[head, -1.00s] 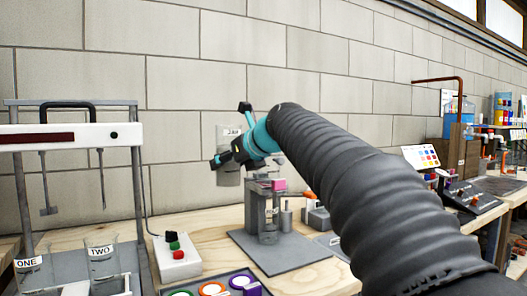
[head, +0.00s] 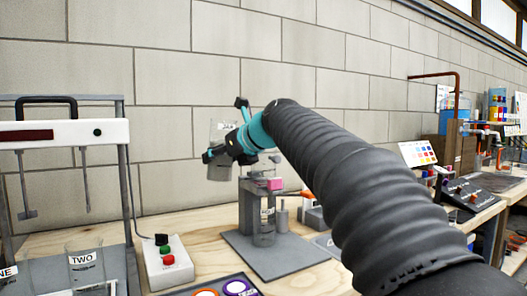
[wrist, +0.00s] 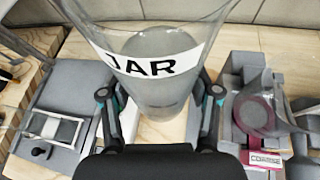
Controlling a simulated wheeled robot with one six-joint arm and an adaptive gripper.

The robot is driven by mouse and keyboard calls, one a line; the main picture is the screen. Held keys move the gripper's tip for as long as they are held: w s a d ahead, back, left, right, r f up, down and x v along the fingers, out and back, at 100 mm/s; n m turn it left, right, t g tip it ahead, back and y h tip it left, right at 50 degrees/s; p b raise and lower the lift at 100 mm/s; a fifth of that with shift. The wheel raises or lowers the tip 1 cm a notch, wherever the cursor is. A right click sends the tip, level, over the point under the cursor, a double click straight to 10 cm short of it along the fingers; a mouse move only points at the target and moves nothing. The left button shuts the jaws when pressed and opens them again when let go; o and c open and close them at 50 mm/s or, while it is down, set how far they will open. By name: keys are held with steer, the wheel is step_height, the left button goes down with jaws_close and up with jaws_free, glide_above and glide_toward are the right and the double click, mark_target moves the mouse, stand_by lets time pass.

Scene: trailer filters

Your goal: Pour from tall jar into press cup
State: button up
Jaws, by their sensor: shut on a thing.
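The tall clear jar with a white JAR label (wrist: 157,62) fills the upper middle of the wrist view, with greyish contents low in it. My gripper (wrist: 160,108) is shut on it, one finger on each side. In the head view the jar (head: 220,168) hangs above the bench, roughly upright, left of the press, with my gripper (head: 232,152) at its right. The clear press cup (head: 264,230) with a small label stands at the press, lower and to the right of the jar. Its contents cannot be made out.
A stirrer stand (head: 60,133) with clear beakers (head: 85,262) is at left, beside a white button box (head: 166,262). A block wall runs behind the bench.

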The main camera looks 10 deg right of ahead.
steer(key=shift+d+r+m+y, duration=0.25)
steer(key=shift+d+m+y, duration=0.15)
steer(key=shift+m+y, duration=0.45)
steer(key=shift+w+d+f+m+y, duration=0.1)
steer(key=shift+d+m+y, duration=0.2)
steer(key=shift+m, duration=0.3)
steer(key=shift+w+d+m+y, duration=0.15)
steer(key=shift+m+y, duration=0.2)
steer(key=shift+m, duration=0.2)
steer(key=shift+m+y, duration=0.3)
steer(key=shift+s+a+f+m, duration=0.1)
steer(key=shift+f+m, duration=0.05)
steer(key=shift+m, duration=0.25)
steer(key=shift+s+a+r+m+t+y, duration=0.1)
steer(key=shift+a+r+m+t+y, duration=0.1)
steer(key=shift+r+m+y, duration=0.4)
steer(key=shift+a+r+m+t+y, duration=0.2)
steer(key=shift+r+m+y, duration=0.1)
steer(key=shift+r+m, duration=0.55)
stand_by(2.0)
steer(key=shift+r+m, duration=0.1)
steer(key=shift+m, duration=0.25)
stand_by(1.5)
